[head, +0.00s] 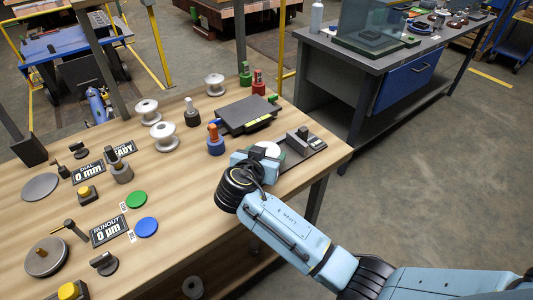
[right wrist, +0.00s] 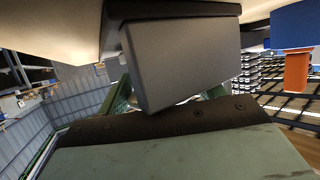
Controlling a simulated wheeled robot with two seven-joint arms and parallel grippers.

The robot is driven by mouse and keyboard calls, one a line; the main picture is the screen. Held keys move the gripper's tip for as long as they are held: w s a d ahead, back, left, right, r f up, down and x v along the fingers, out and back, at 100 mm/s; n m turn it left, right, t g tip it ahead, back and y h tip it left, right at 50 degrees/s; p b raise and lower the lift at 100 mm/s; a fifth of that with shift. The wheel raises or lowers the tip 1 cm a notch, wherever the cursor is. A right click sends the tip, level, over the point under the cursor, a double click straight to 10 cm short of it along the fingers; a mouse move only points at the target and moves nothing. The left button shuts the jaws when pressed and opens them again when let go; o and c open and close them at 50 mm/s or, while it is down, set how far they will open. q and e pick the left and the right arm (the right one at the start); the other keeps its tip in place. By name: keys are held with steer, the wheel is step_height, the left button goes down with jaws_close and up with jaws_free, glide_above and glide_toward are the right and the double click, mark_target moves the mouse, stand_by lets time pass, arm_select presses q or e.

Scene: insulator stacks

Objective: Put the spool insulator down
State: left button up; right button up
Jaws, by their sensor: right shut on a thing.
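My right gripper (head: 262,160) is over the right end of the wooden bench, beside a dark flat fixture (head: 318,143) with a grey upright block. It is shut on a white spool insulator (head: 268,149), of which only a pale round part shows; the gripper hides the rest. I cannot tell whether the spool touches the fixture or bench. More white spools stand on the bench: one at the back (head: 215,84) and two further left (head: 147,110) (head: 164,136). My left gripper is not in view.
A dark flat plate (head: 246,115) lies behind my gripper. An orange-topped blue-based post (head: 214,139), a dark post (head: 192,113) and red and green posts (head: 258,82) stand nearby. Blue (head: 146,227) and green (head: 136,199) discs lie left. Bare wood (head: 190,190) shows left of my gripper.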

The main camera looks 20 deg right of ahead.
steer(key=shift+d+f, duration=0.1)
steer(key=shift+f, duration=0.1)
steer(key=o, duration=1.3)
steer(key=shift+s, duration=0.15)
steer(key=shift+c, duration=0.2)
steer(key=shift+f, duration=0.1)
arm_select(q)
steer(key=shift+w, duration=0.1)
